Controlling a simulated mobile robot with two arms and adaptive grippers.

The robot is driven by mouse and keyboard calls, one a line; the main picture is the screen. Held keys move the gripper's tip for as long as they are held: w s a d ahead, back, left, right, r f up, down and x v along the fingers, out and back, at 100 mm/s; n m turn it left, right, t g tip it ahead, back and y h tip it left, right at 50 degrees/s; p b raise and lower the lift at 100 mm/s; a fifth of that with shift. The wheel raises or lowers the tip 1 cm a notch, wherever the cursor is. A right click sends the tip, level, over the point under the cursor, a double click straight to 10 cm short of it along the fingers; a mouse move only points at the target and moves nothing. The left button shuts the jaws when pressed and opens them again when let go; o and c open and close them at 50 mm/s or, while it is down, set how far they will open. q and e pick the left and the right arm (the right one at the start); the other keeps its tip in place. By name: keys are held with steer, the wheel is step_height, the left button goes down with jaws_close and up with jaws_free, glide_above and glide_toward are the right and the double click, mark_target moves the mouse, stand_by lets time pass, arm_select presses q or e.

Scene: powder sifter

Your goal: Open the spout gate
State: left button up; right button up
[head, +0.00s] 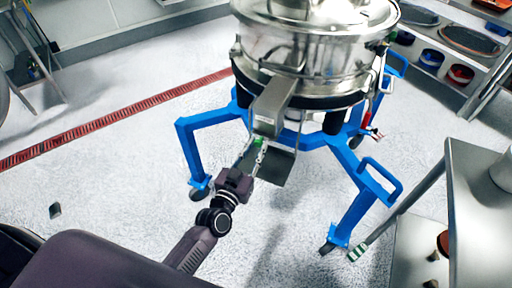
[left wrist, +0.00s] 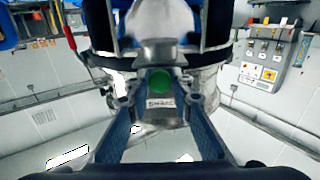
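The powder sifter (head: 315,45) is a shiny steel drum on a blue wheeled frame. Its steel spout (head: 274,104) slopes down toward me. At the spout's lower end is a small part with a green mark (head: 260,142), which also shows in the left wrist view (left wrist: 159,83) as a green disc on a grey block with a label. A flat grey plate (head: 276,167) shows just below the spout mouth; I cannot tell if it is the gate. My left gripper (head: 254,158) is open at the spout's end, with its fingers on either side of the green-marked block. Contact is unclear. My right gripper is out of view.
The blue frame (head: 192,150) has legs on castors around the spout. A grey table (head: 480,190) stands at the right, and shelves with bowls (head: 445,58) are at the upper right. A red floor strip (head: 115,120) crosses the open floor at left.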

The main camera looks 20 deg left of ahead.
arm_select(q)
jaws_close()
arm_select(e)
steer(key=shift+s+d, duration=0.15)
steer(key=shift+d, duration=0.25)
arm_select(q)
steer(key=s, duration=0.2)
steer(key=s+p, duration=0.1)
steer(key=s, duration=0.1)
steer(key=s+p, duration=0.1)
steer(key=shift+s+a, duration=0.3)
steer(key=shift+s, duration=0.1)
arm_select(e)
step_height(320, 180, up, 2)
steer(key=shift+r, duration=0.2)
arm_select(q)
steer(key=o, duration=0.6)
jaws_free()
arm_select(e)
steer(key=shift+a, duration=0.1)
